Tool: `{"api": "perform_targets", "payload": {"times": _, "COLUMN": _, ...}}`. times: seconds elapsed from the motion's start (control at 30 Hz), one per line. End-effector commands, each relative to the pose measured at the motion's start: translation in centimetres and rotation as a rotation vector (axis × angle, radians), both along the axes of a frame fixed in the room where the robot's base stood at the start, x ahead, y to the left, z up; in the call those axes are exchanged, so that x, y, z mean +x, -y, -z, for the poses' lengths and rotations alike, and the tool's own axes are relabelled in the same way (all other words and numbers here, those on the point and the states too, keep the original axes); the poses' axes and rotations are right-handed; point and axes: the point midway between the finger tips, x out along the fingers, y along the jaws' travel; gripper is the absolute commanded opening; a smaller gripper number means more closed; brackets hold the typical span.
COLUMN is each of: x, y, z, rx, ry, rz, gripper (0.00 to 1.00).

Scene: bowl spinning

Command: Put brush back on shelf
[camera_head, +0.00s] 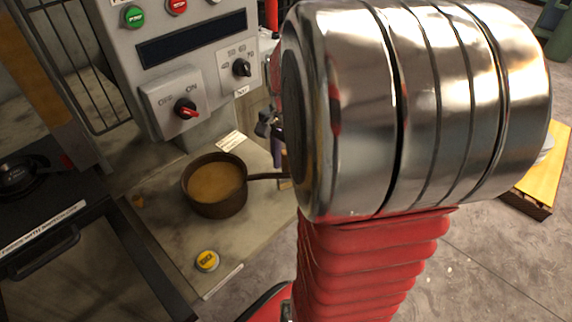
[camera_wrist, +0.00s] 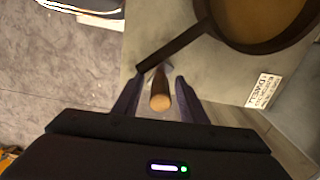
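A brush with a round wooden handle (camera_wrist: 160,94) shows in the wrist view, its end pointing toward the camera. My gripper (camera_wrist: 159,80) has its two dark purple fingers on either side of the handle, with visible gaps between handle and fingers. The gripper looks open around the brush. In the head view, only part of my gripper (camera_head: 277,148) shows at the left of my large metal and red arm, which hides most of that area. I cannot make out the shelf.
A brown pan (camera_head: 214,196) of tan liquid stands on the grey counter (camera_head: 165,235); its handle passes just beyond my fingers in the wrist view. A yellow button (camera_head: 207,261) is near the counter's front. A control panel (camera_head: 190,60) with knobs stands behind.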

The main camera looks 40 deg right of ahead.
Motion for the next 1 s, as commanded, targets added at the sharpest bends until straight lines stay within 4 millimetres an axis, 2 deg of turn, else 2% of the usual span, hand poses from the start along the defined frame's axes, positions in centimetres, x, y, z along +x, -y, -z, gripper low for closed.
{"api": "perform_targets", "payload": {"times": 0.17, "x": 0.1, "y": 0.0, "z": -1.8, "rx": -0.002, "ry": 0.003, "rz": 0.0, "gripper": 0.38}}
{"api": "perform_targets", "payload": {"times": 0.7, "x": 0.0, "y": 0.0, "z": -10.5, "rx": -0.002, "ry": 0.002, "rz": 0.0, "gripper": 0.38}}
{"api": "perform_targets", "payload": {"times": 0.83, "x": 0.0, "y": -0.1, "z": -11.5, "rx": -0.001, "ry": 0.001, "rz": 0.0, "gripper": 0.38}}
{"api": "perform_targets", "payload": {"times": 1.0, "x": 0.0, "y": -0.1, "z": -11.8, "rx": 0.0, "ry": 0.0, "rz": -0.001, "gripper": 0.38}}
